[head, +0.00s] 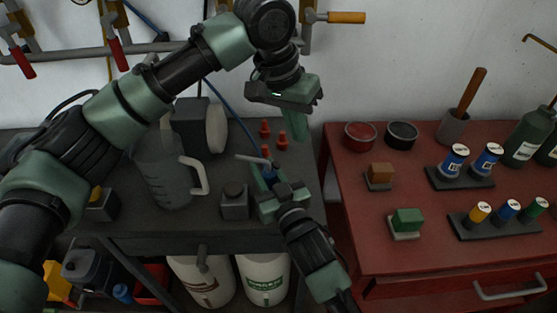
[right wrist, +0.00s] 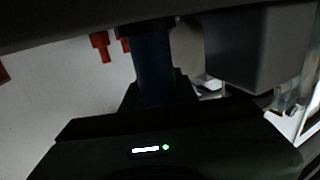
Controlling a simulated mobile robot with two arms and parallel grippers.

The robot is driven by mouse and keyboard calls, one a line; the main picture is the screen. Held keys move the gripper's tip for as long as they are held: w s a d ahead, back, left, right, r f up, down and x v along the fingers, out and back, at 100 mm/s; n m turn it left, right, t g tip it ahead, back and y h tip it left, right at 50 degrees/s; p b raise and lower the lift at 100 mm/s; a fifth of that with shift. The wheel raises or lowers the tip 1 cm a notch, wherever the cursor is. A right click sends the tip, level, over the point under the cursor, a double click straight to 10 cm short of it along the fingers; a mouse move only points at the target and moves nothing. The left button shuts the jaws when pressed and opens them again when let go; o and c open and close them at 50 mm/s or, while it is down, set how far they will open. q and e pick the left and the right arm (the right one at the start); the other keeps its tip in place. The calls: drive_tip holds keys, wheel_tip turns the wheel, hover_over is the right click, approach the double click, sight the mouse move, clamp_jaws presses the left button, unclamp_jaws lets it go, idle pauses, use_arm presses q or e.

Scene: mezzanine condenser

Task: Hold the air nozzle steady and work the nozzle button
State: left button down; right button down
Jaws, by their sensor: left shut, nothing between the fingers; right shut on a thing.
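The air nozzle (head: 268,174) is blue with a grey spout pointing left, above the dark bench. My right gripper (head: 272,190) is shut around its body. In the right wrist view the nozzle's dark blue body (right wrist: 153,68) stands upright between the fingers. I cannot make out the nozzle button; it is too small or hidden. My left gripper (head: 299,132) hangs above and to the right of the nozzle, fingers downward, shut and empty, apart from the nozzle.
A clear jug (head: 165,172) and a grey block (head: 235,203) stand left of the nozzle. Several red fittings (head: 282,142) sit behind it. A blue hose (head: 232,103) runs down behind the left arm. The red table (head: 350,215) at right holds cans and blocks.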

idle(0.3)
drive_tip(key=c, duration=1)
unclamp_jaws()
drive_tip(key=shift+s, duration=0.1)
